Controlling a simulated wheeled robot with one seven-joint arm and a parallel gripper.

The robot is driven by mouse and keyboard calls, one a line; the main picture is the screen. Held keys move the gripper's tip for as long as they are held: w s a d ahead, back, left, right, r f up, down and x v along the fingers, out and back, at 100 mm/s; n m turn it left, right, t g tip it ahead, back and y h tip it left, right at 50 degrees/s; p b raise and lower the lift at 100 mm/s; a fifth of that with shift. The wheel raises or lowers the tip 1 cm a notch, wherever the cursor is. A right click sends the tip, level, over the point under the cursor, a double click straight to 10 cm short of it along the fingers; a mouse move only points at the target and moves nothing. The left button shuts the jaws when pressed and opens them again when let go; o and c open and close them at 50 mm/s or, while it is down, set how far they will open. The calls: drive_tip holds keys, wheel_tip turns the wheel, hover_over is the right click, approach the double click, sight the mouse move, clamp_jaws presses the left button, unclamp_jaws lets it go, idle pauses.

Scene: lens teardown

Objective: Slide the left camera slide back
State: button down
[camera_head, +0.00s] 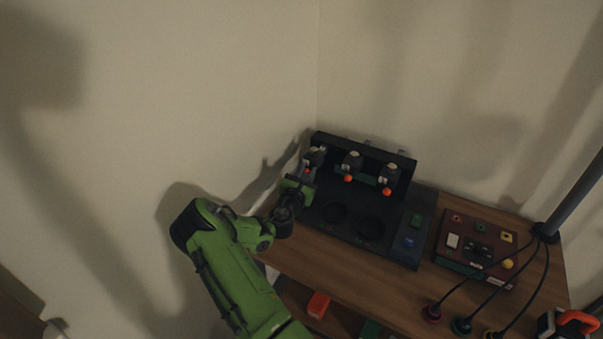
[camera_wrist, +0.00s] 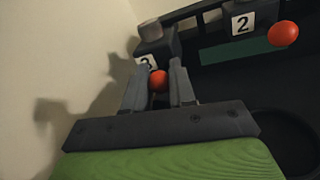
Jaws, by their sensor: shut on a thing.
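The left camera slide (camera_head: 316,154) is a dark block at the left end of the black fixture's raised back rail. In the wrist view the left slide (camera_wrist: 156,45) carries a label that reads 3, partly hidden by a finger. Its orange knob (camera_wrist: 158,82) sits between the two grey fingers of my gripper (camera_wrist: 160,70). My gripper (camera_head: 307,176) is shut on this knob. The tips reach up to just below the label.
The middle slide (camera_head: 352,160) and right slide (camera_head: 389,175) have orange knobs too. The black fixture (camera_head: 335,235) has round recesses in its base. A wall stands close on the left. A brown panel (camera_head: 477,245) and cables lie right on the wooden table (camera_head: 330,272).

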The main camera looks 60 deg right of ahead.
drive_tip(key=shift+d, duration=0.15)
drive_tip(key=c, duration=1)
unclamp_jaws()
drive_tip(key=v, duration=1.6)
drive_tip(key=shift+o, duration=0.2)
